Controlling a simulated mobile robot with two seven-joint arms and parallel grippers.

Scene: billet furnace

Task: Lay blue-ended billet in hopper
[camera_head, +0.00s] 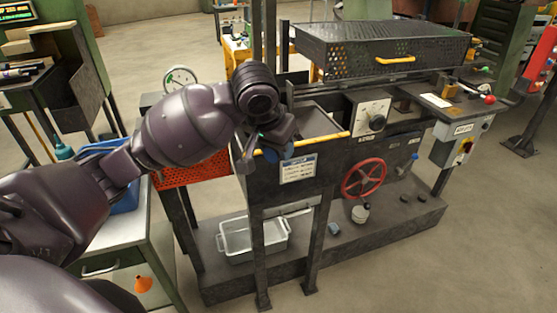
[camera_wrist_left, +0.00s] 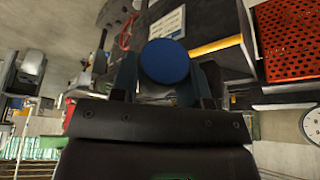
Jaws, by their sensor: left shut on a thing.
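My left gripper (camera_head: 272,150) is at the front left corner of the furnace bench. It is shut on the blue-ended billet, whose round blue end (camera_wrist_left: 165,62) faces the camera in the left wrist view, between the two fingers. In the head view, the gripper and wrist hide most of the billet. The hopper (camera_head: 312,121) is the dark open bin with a yellow front edge, just right of the gripper. Its yellow edge (camera_wrist_left: 215,46) also shows in the left wrist view, right of the billet. I cannot tell whether the billet touches the hopper. My right gripper is not in view.
A perforated dark cover (camera_head: 385,50) with a yellow handle stands behind the hopper. A red handwheel (camera_head: 363,178) and a dial box (camera_head: 371,117) are on the front. An orange-red perforated bin (camera_head: 192,168) is left of the hopper. A grey tray (camera_head: 252,240) sits below.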

